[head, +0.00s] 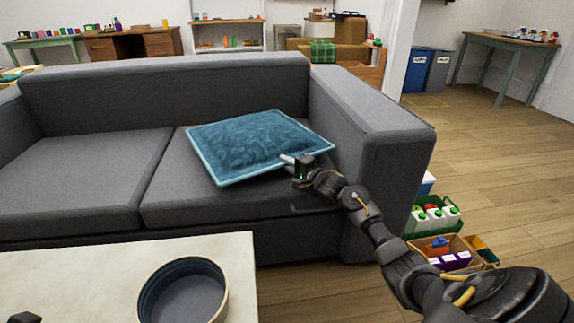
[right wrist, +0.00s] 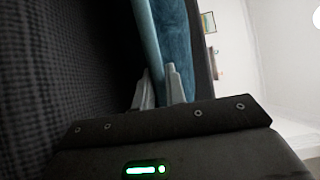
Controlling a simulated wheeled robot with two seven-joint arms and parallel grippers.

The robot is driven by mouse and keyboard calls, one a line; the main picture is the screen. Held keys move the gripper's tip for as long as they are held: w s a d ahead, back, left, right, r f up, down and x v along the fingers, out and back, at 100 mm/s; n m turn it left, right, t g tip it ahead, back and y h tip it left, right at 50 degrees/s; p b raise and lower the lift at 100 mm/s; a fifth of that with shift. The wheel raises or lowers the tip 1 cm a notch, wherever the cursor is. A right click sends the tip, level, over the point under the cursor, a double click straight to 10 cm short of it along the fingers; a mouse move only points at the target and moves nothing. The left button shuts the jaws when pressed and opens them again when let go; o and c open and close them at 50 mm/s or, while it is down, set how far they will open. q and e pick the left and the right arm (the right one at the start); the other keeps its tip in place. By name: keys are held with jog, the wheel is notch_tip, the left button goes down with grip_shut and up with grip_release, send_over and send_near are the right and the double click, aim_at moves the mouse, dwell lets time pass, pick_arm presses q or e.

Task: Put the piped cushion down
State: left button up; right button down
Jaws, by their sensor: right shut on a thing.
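The piped cushion (head: 255,142) is blue with a lighter piped edge. It lies nearly flat over the right seat of the grey sofa (head: 85,180), close to the right armrest; I cannot tell whether all of it rests on the seat. My right gripper (head: 296,160) is shut on the cushion's near right edge. In the right wrist view the fingers (right wrist: 160,88) pinch the light piping, with the blue cushion (right wrist: 176,45) beyond and dark sofa fabric to the left. My left gripper is not clearly seen; only a small dark piece shows at the bottom left.
A pale table (head: 85,285) with a round dark-lined tray (head: 146,303) stands in front of the sofa. Crates with bottles (head: 436,218) and boxes (head: 443,252) stand on the floor right of the sofa. The sofa's left seat is clear.

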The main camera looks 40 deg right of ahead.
jog(key=c, duration=1.8)
grip_release()
jog(key=o, duration=0.3)
jog(key=shift+o, duration=0.2)
